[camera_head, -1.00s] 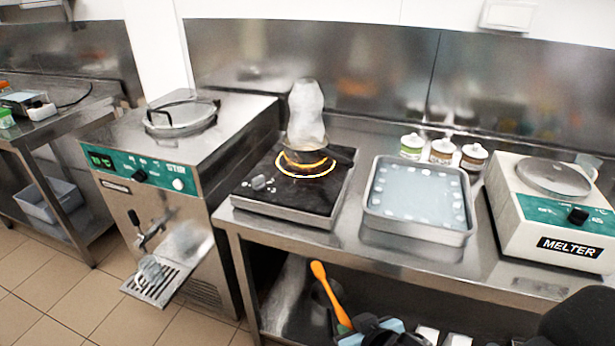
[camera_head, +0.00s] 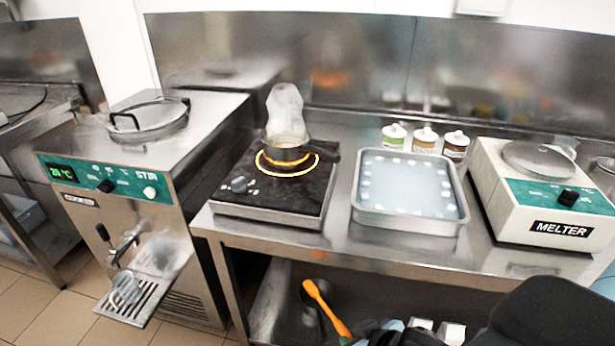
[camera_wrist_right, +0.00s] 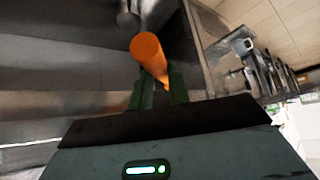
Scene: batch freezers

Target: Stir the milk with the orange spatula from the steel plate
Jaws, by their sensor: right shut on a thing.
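The orange spatula (camera_head: 326,308) shows at the bottom of the head view, in front of the steel table's lower part. In the right wrist view the orange rod of the spatula (camera_wrist_right: 148,48) stands between the fingers of my right gripper (camera_wrist_right: 160,88), which is shut on it. In the head view this gripper (camera_head: 378,335) is dark, blue-grey and partly cut off by the lower edge. A small pan (camera_head: 287,152) sits on the black hot plate (camera_head: 270,195) with a glowing orange ring. A whitish, translucent shape rises above the pan. I cannot see the milk inside. My left gripper is out of view.
A steel tray (camera_head: 408,226) with a pale surface stands right of the hot plate. Several small lidded jars (camera_head: 425,140) are behind it. A white melter (camera_head: 545,200) stands at the right. A batch freezer (camera_head: 140,170) with a drip grate stands left. The steel table's edge (camera_head: 380,258) is above the spatula.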

